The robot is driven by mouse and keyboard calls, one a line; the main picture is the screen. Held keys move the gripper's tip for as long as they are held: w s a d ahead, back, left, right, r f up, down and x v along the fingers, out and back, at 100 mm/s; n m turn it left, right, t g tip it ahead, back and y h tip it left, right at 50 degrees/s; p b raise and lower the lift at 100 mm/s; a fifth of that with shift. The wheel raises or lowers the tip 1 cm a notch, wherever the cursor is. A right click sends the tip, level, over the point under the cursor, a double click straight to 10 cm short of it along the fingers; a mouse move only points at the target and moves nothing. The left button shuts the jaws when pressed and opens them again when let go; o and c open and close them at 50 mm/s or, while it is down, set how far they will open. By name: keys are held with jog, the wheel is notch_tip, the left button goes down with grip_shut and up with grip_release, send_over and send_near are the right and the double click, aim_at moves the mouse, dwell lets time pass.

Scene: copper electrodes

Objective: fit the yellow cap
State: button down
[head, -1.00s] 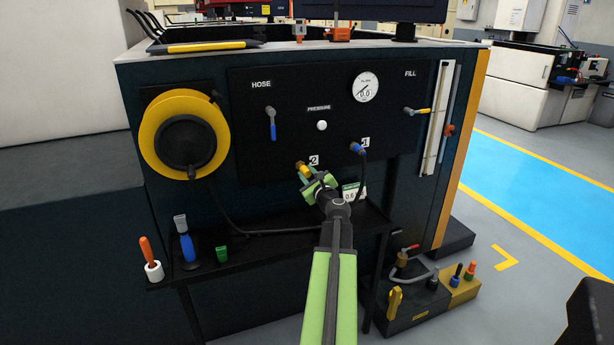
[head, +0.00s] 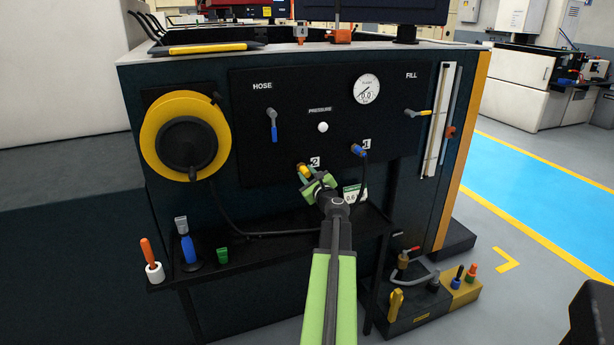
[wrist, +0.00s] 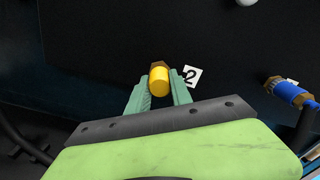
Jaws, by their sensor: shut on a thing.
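The yellow cap (wrist: 160,82) is between the two green fingers of my gripper (wrist: 160,92) in the wrist view. My gripper is shut on it. The cap's far end meets a brass hex fitting (wrist: 160,66) beside the label 2 (wrist: 191,76). Whether the cap is seated on the fitting or only touching it I cannot tell. In the head view the cap (head: 303,170) shows at the tip of my gripper (head: 308,178), against the lower part of the black panel (head: 245,140) under label 2.
A blue hose connector (head: 359,150) sits at port 1, to the right; its hose hangs down. A shelf (head: 270,252) below holds a blue-handled tool (head: 187,245), an orange-handled tool (head: 149,255) and a green piece (head: 222,256). A yellow hose reel (head: 160,115) stands left.

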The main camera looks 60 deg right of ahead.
jog(key=shift+w+d, duration=0.4)
jog(key=shift+w, duration=0.2)
jog(key=c, duration=0.6)
grip_release()
jog(key=shift+v, duration=3)
